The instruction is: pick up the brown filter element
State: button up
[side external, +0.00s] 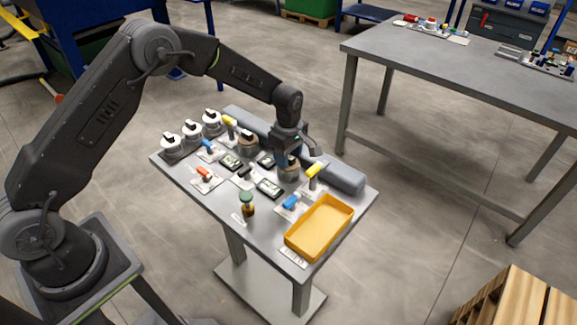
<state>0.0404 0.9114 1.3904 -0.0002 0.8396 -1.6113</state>
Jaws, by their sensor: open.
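My gripper (293,154) is open and points down over the back right part of the small work table (215,208). Directly below it is a round brownish piece (288,174), partly hidden by the gripper; I cannot tell whether the fingers touch it. A similar round brownish piece with a dark top (248,146) stands farther left near the back. A small upright piece with a green top and a brownish lower part (247,208) stands near the front edge. Which of these is the brown filter element I cannot tell for certain.
A yellow-orange tray (320,228) sits at the right front. A long grey block (343,180) runs along the back edge. Several white round pieces (191,131) stand at the left. Blue, orange and yellow-handled parts and dark gauges (270,187) crowd the middle.

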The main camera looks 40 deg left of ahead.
jog(key=shift+c, duration=0.2)
grip_shut()
jog(key=shift+r, duration=0.1)
